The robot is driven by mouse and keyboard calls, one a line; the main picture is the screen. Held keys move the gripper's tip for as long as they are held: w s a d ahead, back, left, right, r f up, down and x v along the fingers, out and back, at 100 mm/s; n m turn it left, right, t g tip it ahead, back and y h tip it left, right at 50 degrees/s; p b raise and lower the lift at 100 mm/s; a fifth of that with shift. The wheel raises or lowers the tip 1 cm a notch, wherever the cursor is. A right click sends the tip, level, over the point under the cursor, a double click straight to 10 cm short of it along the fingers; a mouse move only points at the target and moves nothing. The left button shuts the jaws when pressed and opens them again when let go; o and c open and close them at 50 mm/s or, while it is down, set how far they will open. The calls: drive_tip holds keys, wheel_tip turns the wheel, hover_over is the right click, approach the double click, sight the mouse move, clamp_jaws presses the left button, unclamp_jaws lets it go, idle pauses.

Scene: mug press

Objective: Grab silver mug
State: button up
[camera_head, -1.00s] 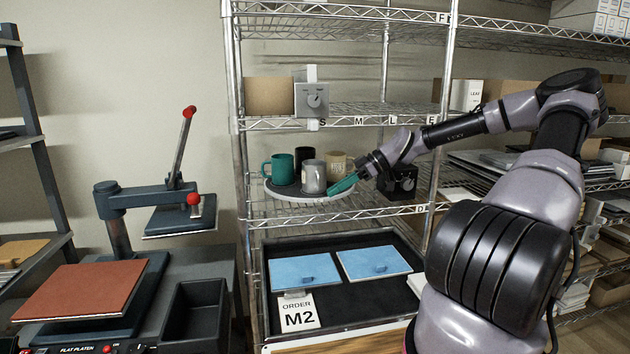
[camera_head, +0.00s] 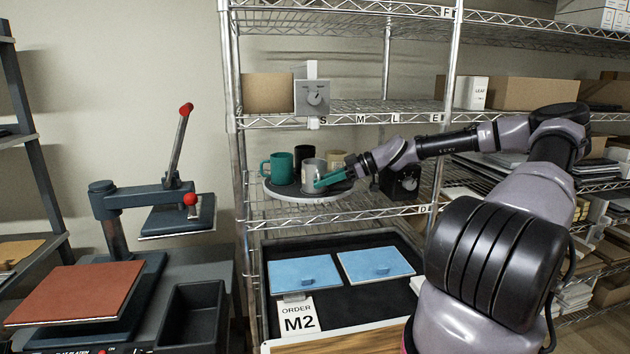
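The silver mug (camera_head: 311,172) stands upright at the front right of a round turntable (camera_head: 290,194) on the middle wire shelf. My gripper (camera_head: 322,183) reaches in from the right with its teal fingers at the silver mug's right side. The fingers overlap the mug's right edge, where its handle would be. I cannot tell whether they touch or enclose it, or how far apart they are.
A teal mug (camera_head: 277,166), a black mug (camera_head: 304,154) and a tan mug (camera_head: 338,159) share the turntable. A dark box with a dial (camera_head: 399,184) stands close under my wrist. A tray (camera_head: 345,297) with blue plates lies below. A press (camera_head: 150,200) stands left.

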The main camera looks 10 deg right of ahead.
sight(309, 199)
drive_tip(key=x, duration=0.4)
drive_tip(key=shift+a+f, duration=0.2)
drive_tip(key=shift+a, duration=0.05)
clamp_jaws()
idle(1.2)
